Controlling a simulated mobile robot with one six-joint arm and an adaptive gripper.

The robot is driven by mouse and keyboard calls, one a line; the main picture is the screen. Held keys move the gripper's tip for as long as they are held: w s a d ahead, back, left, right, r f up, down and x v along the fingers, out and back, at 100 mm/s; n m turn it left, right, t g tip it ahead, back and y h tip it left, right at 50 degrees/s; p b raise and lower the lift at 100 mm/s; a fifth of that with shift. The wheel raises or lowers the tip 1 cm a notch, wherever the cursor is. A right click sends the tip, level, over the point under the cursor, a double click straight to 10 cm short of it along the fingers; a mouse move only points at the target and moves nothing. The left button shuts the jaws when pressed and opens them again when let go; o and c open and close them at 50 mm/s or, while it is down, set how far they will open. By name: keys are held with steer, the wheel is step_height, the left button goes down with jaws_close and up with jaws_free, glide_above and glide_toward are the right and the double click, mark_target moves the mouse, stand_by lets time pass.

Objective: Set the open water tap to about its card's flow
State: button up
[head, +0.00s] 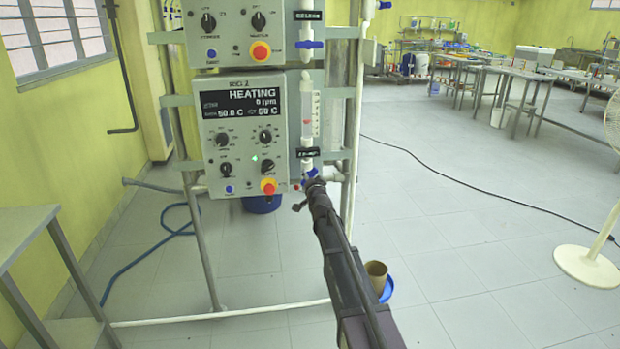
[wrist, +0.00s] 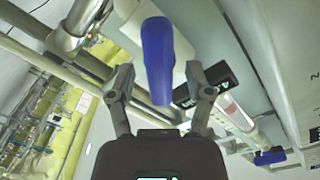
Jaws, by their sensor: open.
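In the wrist view the blue handle (wrist: 160,60) stands lengthwise between the two fingers of my gripper (wrist: 158,78), which are open with a gap on each side. A clear flow tube (head: 311,115) with a scale and a small red mark rises above the tap; its reading is too small to tell. A small black card (head: 308,153) is fixed between tube and tap, its text unreadable. It also shows in the wrist view (wrist: 213,84).
Another blue tap handle (head: 310,44) is higher on the same pipe line. The lower control box (head: 245,132) reads HEATING, 0 rpm. Metal frame posts (head: 354,120) stand close to the right. Floor to the right is mostly clear, with a black cable and a fan (head: 590,262).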

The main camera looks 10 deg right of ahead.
steer(key=s, duration=1.1)
steer(key=shift+s, duration=0.35)
steer(key=shift+s+a+f, duration=0.15)
steer(key=shift+s+f, duration=0.05)
steer(key=shift+s, duration=0.5)
stand_by(0.6)
steer(key=shift+w, duration=0.1)
stand_by(0.3)
steer(key=shift+w, duration=6.8)
jaws_close()
